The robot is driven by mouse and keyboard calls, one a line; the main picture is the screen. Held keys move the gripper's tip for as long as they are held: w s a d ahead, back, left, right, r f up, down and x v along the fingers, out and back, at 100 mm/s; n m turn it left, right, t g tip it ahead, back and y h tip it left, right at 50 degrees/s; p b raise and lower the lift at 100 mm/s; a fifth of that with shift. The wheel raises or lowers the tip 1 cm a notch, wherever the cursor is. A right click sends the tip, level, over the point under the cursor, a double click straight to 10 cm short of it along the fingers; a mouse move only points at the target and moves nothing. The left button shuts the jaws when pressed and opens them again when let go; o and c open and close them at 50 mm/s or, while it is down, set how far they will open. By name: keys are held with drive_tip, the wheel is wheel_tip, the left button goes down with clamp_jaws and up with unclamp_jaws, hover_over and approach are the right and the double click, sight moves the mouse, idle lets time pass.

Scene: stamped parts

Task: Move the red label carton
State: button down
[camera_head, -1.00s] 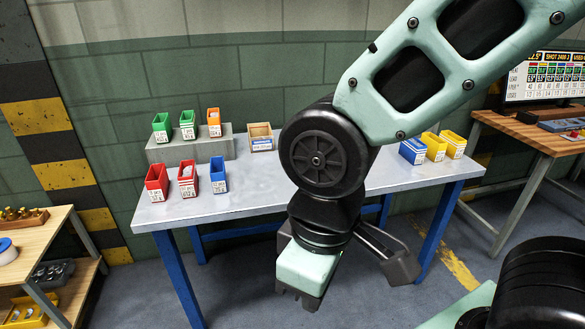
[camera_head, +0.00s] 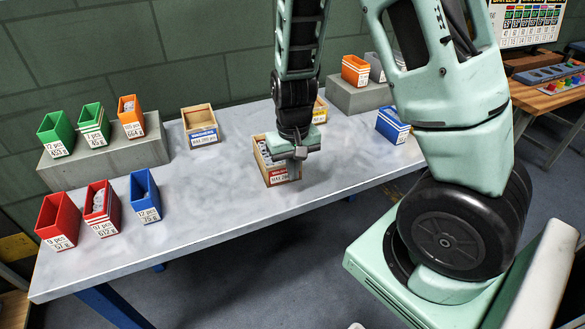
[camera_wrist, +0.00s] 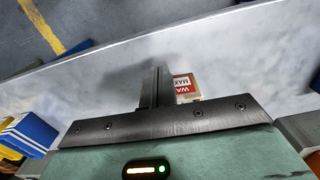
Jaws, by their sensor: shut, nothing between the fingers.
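The red label carton (camera_head: 272,166) is a small open wooden box with a red and white label on its front, standing on the grey table. My gripper (camera_head: 300,155) is directly over its right side, pointing down, and covers part of it. In the wrist view the shut fingers (camera_wrist: 158,85) stand together with nothing between them. The label of the red label carton (camera_wrist: 183,85) shows right beside them; most of the box is hidden behind the gripper body. I cannot tell whether the fingers touch it.
A blue label carton (camera_head: 201,130) stands to the left. Another carton (camera_head: 320,107) is partly hidden behind my gripper. Red bins (camera_head: 58,222) and a blue bin (camera_head: 145,195) stand at front left. Grey risers (camera_head: 110,160) carry more bins. The table (camera_head: 215,195) is bare left of the carton.

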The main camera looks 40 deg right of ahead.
sight(274, 174)
wheel_tip(274, 174, down, 6)
drive_tip(key=shift+s+r+b, duration=0.1)
drive_tip(key=shift+b, duration=0.25)
drive_tip(key=shift+w+d+r+p, duration=0.15)
drive_tip(key=shift+w+d+p, duration=0.1)
drive_tip(key=shift+w, duration=0.35)
drive_tip(key=shift+w+d+r+p, duration=0.15)
drive_tip(key=shift+w+p, duration=0.1)
drive_tip(key=shift+w, duration=0.35)
drive_tip(key=shift+w+d, duration=0.2)
drive_tip(key=shift+w, duration=0.55)
